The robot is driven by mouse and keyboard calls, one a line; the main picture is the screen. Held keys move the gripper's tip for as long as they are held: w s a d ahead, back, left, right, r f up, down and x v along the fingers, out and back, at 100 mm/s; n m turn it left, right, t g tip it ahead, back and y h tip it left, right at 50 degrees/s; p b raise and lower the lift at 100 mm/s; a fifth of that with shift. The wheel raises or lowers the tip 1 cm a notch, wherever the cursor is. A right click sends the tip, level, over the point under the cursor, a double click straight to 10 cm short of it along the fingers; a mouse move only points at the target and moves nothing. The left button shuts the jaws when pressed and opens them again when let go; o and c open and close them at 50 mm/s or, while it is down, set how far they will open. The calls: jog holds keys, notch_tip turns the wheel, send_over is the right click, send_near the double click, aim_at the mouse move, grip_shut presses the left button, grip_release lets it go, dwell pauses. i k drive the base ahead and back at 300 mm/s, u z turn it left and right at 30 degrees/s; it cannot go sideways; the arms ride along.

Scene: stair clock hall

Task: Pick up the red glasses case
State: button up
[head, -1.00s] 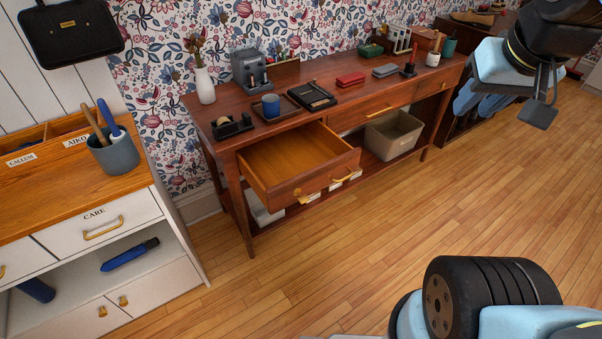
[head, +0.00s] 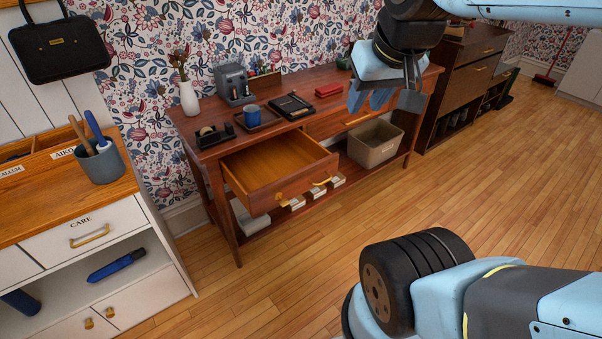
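The red glasses case (head: 328,90) lies flat on the top of the wooden desk (head: 290,132), right of the black tray. It shows only in the head view and is small there. My gripper and arm hide the things on the right part of the desk top.
The desk's left drawer (head: 276,168) is pulled out. A black tray (head: 292,106), a blue mug (head: 250,112) and a tape dispenser (head: 213,136) stand on the desk. A beige bin (head: 376,145) sits on its lower shelf. A white cabinet (head: 80,250) stands left. The middle floor is clear.

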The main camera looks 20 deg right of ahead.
aim_at(325, 92)
jog(key=k, duration=1.05)
jog(key=z, duration=0.8)
jog(key=i, duration=2.4)
jog(key=u, duration=0.9)
jog(key=i, duration=0.5)
jog(key=u, duration=0.45)
jog(key=k, duration=0.3)
